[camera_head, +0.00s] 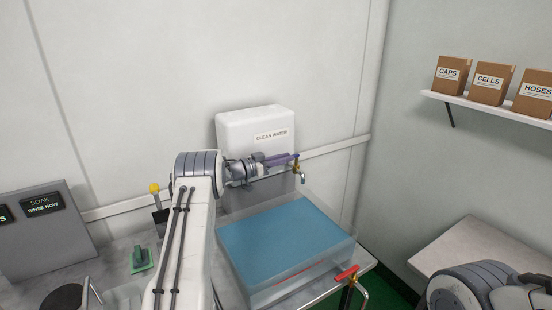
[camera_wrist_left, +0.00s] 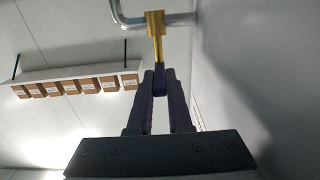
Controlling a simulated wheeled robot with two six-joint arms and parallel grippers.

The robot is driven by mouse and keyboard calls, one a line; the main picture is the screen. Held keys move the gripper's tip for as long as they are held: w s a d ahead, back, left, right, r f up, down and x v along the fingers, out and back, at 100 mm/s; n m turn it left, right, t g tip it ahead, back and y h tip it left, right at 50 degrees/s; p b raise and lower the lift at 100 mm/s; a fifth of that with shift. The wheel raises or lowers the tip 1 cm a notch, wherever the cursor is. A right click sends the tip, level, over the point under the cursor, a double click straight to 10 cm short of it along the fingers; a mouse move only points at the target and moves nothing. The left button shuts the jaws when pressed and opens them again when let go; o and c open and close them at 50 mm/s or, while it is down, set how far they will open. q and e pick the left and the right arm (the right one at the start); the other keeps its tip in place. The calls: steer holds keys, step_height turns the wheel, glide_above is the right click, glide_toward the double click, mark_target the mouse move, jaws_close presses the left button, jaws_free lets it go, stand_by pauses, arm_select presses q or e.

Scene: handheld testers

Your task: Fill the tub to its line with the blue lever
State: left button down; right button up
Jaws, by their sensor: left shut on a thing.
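The clear tub (camera_head: 351,246) stands on the counter with blue water (camera_head: 285,240) across it. A faint red strip (camera_head: 312,273) shows on its near wall, below the near edge of the water surface as I see it. The brass and chrome tap (camera_head: 301,176) reaches over the tub's far side; it also shows in the left wrist view (camera_wrist_left: 155,22). My left gripper (camera_head: 294,158) is shut on the blue lever (camera_wrist_left: 158,84) of this tap. Its fingers hide part of the lever. I see no clear stream under the spout. My right gripper is out of view.
A white tank (camera_head: 233,130) labelled CLEAN WATER is on the wall behind. A red lever (camera_head: 346,273) sits on a pipe at the tub's near right corner. A green-handled tool (camera_head: 141,260) and a grey panel (camera_head: 40,235) are left. Boxes (camera_head: 489,83) stand on a shelf.

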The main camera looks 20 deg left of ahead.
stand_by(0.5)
arm_select(q)
steer(key=c, duration=0.8)
jaws_free()
steer(key=shift+c, duration=0.2)
steer(key=shift+a, duration=0.1)
steer(key=b+v, duration=0.1)
steer(key=v, duration=0.9)
steer(key=shift+a+b, duration=0.25)
steer(key=shift+b, duration=0.05)
steer(key=shift+s, duration=0.1)
